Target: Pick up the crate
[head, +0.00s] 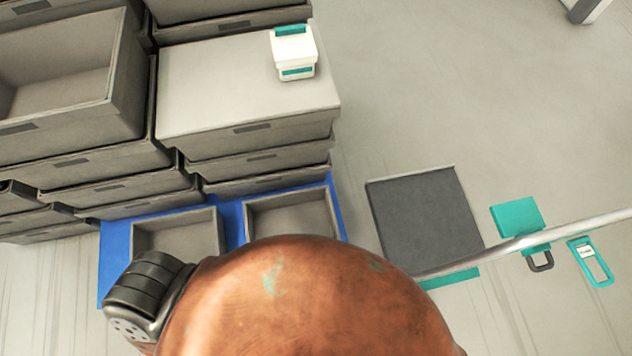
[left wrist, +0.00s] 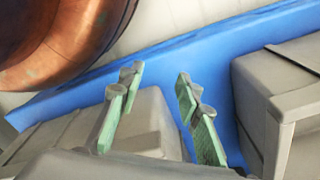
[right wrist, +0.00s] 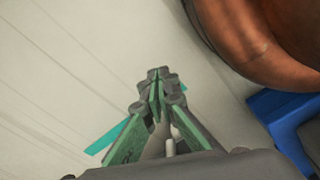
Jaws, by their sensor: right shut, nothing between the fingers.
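Two open, empty grey crates, a left one (head: 178,227) and a right one (head: 290,207), sit on a blue platform (head: 113,240) in the lower left of the head view. Their near parts are hidden behind a large copper-brown dome. Another grey crate (left wrist: 285,85) stands to the right; I cannot tell whether the fingers touch either. My right gripper (right wrist: 158,85) is shut and empty above the pale floor. Neither gripper shows in the head view.
To the right lie a dark grey mat (head: 425,215), a teal block (head: 516,214) and a teal-framed tag (head: 592,262). A pale pole (head: 560,232) crosses there.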

